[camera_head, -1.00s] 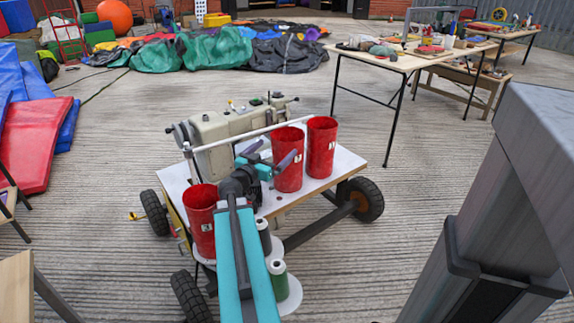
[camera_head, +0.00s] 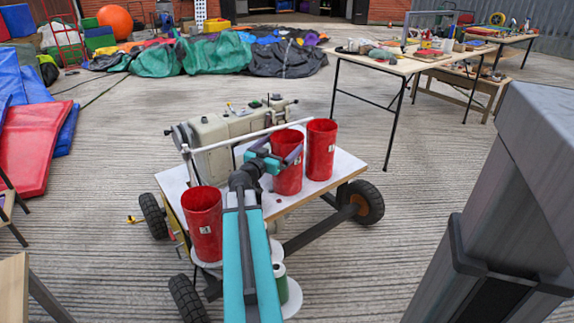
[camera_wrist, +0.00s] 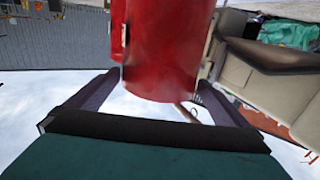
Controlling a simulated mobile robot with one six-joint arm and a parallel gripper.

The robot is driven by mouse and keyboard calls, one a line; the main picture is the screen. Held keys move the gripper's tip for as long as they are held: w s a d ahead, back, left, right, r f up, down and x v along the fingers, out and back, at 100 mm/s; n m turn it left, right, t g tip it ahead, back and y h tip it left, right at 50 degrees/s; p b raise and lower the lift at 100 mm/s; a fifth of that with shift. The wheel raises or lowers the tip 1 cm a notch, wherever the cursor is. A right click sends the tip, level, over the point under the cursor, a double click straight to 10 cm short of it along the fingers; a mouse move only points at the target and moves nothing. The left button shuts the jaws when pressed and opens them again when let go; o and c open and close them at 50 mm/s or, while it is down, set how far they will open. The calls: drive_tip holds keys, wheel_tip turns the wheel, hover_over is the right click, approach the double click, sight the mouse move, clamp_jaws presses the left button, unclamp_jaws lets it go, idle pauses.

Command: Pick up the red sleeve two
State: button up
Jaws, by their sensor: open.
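Three red sleeves stand upright on the white-topped cart (camera_head: 345,165): one at the left (camera_head: 202,228), a middle one (camera_head: 287,183), and one at the right (camera_head: 321,150). Their small white labels are too small to read surely. My gripper (camera_head: 277,150) is open at the middle sleeve, its turquoise and dark parts crossing in front of that sleeve's upper part. In the wrist view a red sleeve (camera_wrist: 160,50) stands upright between and just beyond the two spread dark fingers (camera_wrist: 160,92). Contact cannot be told.
A beige sewing machine (camera_head: 225,125) stands on the cart behind the sleeves, with a pale bar (camera_head: 245,135) running across. Green-ended spools (camera_head: 280,280) are beside my arm. A cluttered table (camera_head: 385,62) is at the back right. Red and blue mats (camera_head: 30,145) lie left.

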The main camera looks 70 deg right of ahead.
drive_tip(key=shift+s+d+b, duration=0.2)
drive_tip(key=shift+d+b, duration=0.4)
drive_tip(key=shift+d, duration=0.55)
drive_tip(key=shift+s+d+b, duration=0.15)
drive_tip(key=shift+d+b, duration=0.4)
drive_tip(key=shift+d, duration=0.6)
drive_tip(key=shift+r, duration=0.1)
drive_tip(key=shift+s, duration=0.1)
drive_tip(key=c, duration=1.1)
drive_tip(key=shift+r+p, duration=0.25)
drive_tip(key=shift+p, duration=0.15)
